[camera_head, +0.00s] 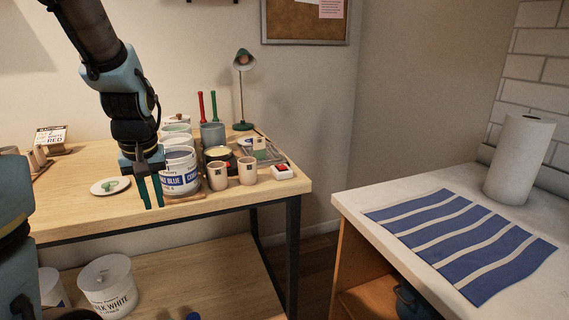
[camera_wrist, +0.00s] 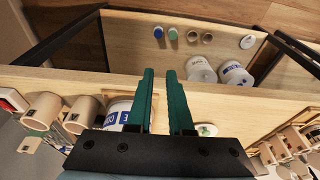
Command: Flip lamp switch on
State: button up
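A small white box with a red top (camera_head: 283,171), which looks like the lamp switch, sits at the front right corner of the wooden table. I cannot tell whether it is on or off. It also shows at the left edge of the wrist view (camera_wrist: 12,101). The green desk lamp (camera_head: 243,62) stands at the back of the table, its stem upright. My gripper (camera_head: 154,206) points down by the table's front edge, left of the switch and apart from it. In the wrist view its two green fingers (camera_wrist: 160,72) are parallel with a gap between them, empty.
Two beige cups (camera_head: 217,176) (camera_head: 247,170) and a blue-labelled tub (camera_head: 179,172) stand between my gripper and the switch. Red and green tool handles (camera_head: 207,106) rise behind. White tubs (camera_head: 107,285) stand on the lower shelf. A counter (camera_head: 350,205) is at right, with floor between.

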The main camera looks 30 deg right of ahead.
jog(key=shift+t, duration=0.6)
jog(key=w+d, duration=0.1)
jog(key=d, duration=0.2)
jog(key=w+d+r, duration=0.1)
jog(key=w+d, duration=0.1)
jog(key=d, duration=0.1)
jog(key=w+d, duration=0.2)
jog(key=d, duration=0.1)
jog(key=shift+d+r+b, duration=0.1)
jog(key=shift+r+b, duration=0.15)
jog(key=shift+b, duration=0.15)
grip_shut()
jog(key=d+r+t+b, duration=0.1)
jog(key=d+r, duration=0.3)
jog(key=d, duration=0.9)
jog(key=s+d+r+t+h, duration=0.1)
jog(key=d+r+t, duration=0.2)
jog(key=d, duration=1.1)
jog(key=shift+s+r+b, duration=0.2)
jog(key=shift+r+b, duration=0.15)
jog(key=shift+r, duration=0.2)
